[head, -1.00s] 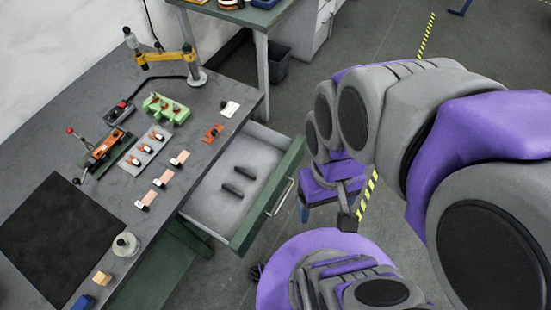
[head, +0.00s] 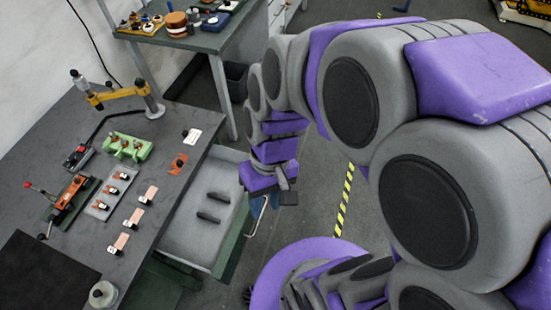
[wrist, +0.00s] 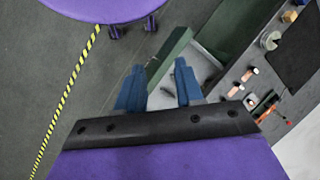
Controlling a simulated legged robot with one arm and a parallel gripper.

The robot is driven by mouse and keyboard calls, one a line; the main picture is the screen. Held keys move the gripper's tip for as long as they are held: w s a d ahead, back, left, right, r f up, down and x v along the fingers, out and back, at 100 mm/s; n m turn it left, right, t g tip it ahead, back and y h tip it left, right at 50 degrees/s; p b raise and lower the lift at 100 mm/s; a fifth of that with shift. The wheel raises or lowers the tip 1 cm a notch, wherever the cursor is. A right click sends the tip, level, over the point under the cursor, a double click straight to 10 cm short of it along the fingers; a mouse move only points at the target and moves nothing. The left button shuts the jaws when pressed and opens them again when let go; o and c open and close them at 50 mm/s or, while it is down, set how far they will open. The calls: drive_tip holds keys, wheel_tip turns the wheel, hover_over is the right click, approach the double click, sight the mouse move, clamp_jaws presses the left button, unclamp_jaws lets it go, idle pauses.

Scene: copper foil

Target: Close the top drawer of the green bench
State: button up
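The top drawer (head: 180,235) is pulled out from under the grey top of the green bench (head: 150,200). It is pale inside and holds two dark pieces (head: 212,195). Its green front (head: 228,255) has a metal handle (head: 262,215), partly hidden by my arm. My gripper (head: 257,200) is by the far end of the drawer front, pointing down; the arm partly hides its fingers in the head view. In the wrist view, the blue fingers (wrist: 160,70) are apart and empty, with the green drawer front (wrist: 170,55) just beyond them. I cannot tell whether they touch it.
On the bench top are a green fixture (head: 127,147), a yellow-armed stand (head: 120,95), an orange clamp (head: 68,195), several small parts and a dark mat (head: 40,270). A second table (head: 200,38) stands behind.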

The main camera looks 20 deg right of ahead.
drive_tip(key=w+a, duration=0.1)
drive_tip(key=w, duration=0.1)
drive_tip(key=w+a+f+y, duration=0.1)
drive_tip(key=w+a, duration=0.1)
drive_tip(key=w+a+f+y, duration=0.1)
drive_tip(key=w, duration=0.2)
drive_tip(key=shift+a, duration=0.4)
drive_tip(key=c, duration=0.5)
drive_tip(key=shift+m+t+y, duration=0.3)
drive_tip(key=shift+y, duration=0.5)
drive_tip(key=w, duration=0.1)
drive_tip(key=w+f, duration=0.1)
drive_tip(key=w, duration=0.2)
drive_tip(key=shift+w+d+f, duration=0.1)
drive_tip(key=shift+w+f, duration=0.1)
drive_tip(key=shift+f, duration=0.2)
clamp_jaws()
drive_tip(key=w+d+f+m+t+y, duration=0.3)
drive_tip(key=w+d+f+m+t, duration=0.2)
drive_tip(key=w+d+f, duration=1.05)
drive_tip(key=s+d+f+m+t+h+p, duration=0.1)
drive_tip(key=s+d+f+m+t+h, duration=0.25)
drive_tip(key=d+f, duration=1.25)
drive_tip(key=a+r+b+x, duration=0.1)
drive_tip(key=a+b+x, duration=0.1)
drive_tip(key=x, duration=1.1)
drive_tip(key=shift+s+a+f+y, duration=0.2)
drive_tip(key=shift+s+a+y, duration=0.05)
drive_tip(key=shift+y, duration=0.2)
